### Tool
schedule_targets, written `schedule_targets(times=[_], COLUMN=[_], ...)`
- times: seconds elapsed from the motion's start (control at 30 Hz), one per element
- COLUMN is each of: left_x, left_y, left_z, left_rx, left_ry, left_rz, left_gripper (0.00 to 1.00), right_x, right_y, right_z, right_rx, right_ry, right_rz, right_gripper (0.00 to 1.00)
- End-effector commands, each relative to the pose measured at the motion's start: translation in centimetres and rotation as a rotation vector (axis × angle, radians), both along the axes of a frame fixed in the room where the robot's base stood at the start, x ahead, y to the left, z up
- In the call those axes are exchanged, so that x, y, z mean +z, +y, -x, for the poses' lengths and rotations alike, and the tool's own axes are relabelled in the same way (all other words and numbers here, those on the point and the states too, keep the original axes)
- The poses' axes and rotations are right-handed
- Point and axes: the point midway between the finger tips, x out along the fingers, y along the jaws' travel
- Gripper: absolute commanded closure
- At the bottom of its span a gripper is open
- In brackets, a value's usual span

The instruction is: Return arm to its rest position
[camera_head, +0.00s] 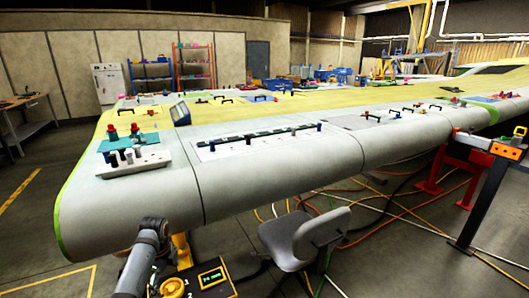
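A grey jointed arm link, apparently mine, rises at the bottom left of the head view in front of the wing's near edge. No gripper fingers show on it. Neither my left nor my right gripper can be made out in this view. The large grey and yellow wing (300,165) fills the middle. On its near left part lie a teal mat (118,142) with red-topped pieces and a white block (108,168) holding several white and dark cylinders. A long black strip (255,137) lies on a pale panel, with a blue piece (319,127) at its right end.
A grey chair (305,238) stands in front of the wing. Next to it is a dark box with a lit display (212,277). Cables cross the floor. A red stand (455,170) and an orange-topped post (490,185) are at right. Open floor (35,235) is at left.

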Motion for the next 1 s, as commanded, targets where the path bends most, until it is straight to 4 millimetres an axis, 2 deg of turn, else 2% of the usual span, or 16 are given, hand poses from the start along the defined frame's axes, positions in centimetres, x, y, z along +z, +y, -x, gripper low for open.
schedule_targets(times=[0.03,0.13,0.2,0.3,0.4,0.6,0.9,1.0], left_x=[-2.2,-4.7,-5.4,-5.4,-4.9,-3.1,0.2,-2.6], left_y=[-1.4,-4.0,-5.6,-7.2,-8.4,-10.0,-11.2,-10.9], left_z=[2.3,7.1,10.4,14.1,17.1,21.8,26.6,25.6], left_rx=[0.107,0.387,0.569,0.78,0.948,1.219,1.528,1.525], left_ry=[-0.021,-0.097,-0.148,-0.201,-0.238,-0.287,-0.326,-0.317], left_rz=[-0.012,-0.012,0.007,0.044,0.085,0.162,0.264,0.25], left_gripper=[0.0,0.0,0.0,0.0,0.0,0.0,0.0,0.0], right_x=[0.0,0.0,0.0,0.0,0.0,0.0,0.0,0.0], right_y=[0.0,0.0,0.1,0.1,0.1,0.1,0.1,0.1], right_z=[0.0,0.0,-0.1,0.0,0.0,0.0,0.0,0.0], right_rx=[0.0,0.0,0.0,0.0,0.0,0.0,-0.001,-0.001], right_ry=[0.0,0.0,-0.001,-0.001,0.0,0.0,-0.001,-0.001], right_rz=[0.0,-0.001,-0.001,-0.001,-0.001,-0.001,-0.001,-0.001], right_gripper=[0.6,0.6,0.6,0.6,0.6,0.6,0.6,0.6])
